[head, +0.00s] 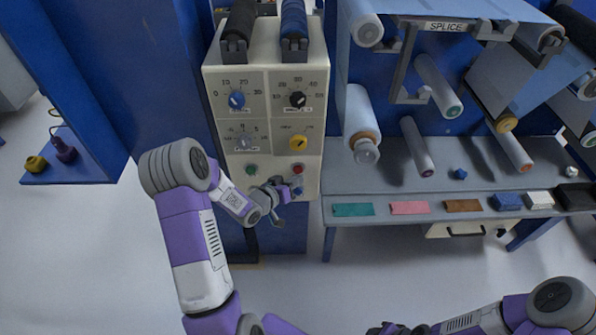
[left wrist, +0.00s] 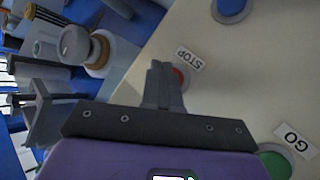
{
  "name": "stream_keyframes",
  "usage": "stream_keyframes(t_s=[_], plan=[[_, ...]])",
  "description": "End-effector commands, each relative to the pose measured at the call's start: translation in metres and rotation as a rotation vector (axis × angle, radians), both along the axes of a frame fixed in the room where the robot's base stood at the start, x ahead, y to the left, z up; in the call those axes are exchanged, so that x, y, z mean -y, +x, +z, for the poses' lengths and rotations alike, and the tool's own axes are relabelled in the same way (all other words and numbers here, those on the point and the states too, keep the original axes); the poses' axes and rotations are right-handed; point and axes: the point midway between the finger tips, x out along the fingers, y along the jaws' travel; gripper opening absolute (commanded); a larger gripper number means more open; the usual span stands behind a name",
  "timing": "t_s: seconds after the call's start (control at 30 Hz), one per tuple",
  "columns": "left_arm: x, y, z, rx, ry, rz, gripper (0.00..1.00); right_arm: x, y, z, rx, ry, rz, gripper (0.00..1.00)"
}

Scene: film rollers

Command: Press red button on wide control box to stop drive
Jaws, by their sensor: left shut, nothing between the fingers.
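The wide control box (head: 275,110) is cream, with dials and buttons on its front. Its red button (head: 297,169) sits at the lower right of the panel. In the left wrist view the red button (left wrist: 181,77) is beside the STOP label, partly hidden behind my fingers. My left gripper (head: 284,188) is shut and empty, its tips close in front of the red button; contact cannot be told. The shut fingers also show in the left wrist view (left wrist: 162,70). The right gripper (head: 388,328) is small at the bottom edge, far from the box; its jaws are unclear.
A green button (head: 251,169) sits left of the red one, near the GO label (left wrist: 291,140). A roller (head: 361,125) stands right of the box, above a grey shelf (head: 400,180) with coloured pieces. The floor in front is clear.

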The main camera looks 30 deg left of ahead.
Motion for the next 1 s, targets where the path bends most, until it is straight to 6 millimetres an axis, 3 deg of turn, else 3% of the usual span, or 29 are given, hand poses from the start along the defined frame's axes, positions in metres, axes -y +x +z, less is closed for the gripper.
stream_keyframes(t_s=[0.27,0.7,1.0], plan=[[0.001,-0.002,0.0,-0.001,0.0,0.0,0.0,0.0,0.0,0.0,0.0,0.0,0.0,0.43],[0.023,-0.037,-0.001,-0.001,-0.001,0.0,0.0,0.0,0.0,-0.008,0.0,0.0,0.0,0.43],[0.026,-0.043,0.0,0.0,0.0,0.0,0.0,0.0,0.0,-0.008,0.0,0.0,0.0,0.43]])
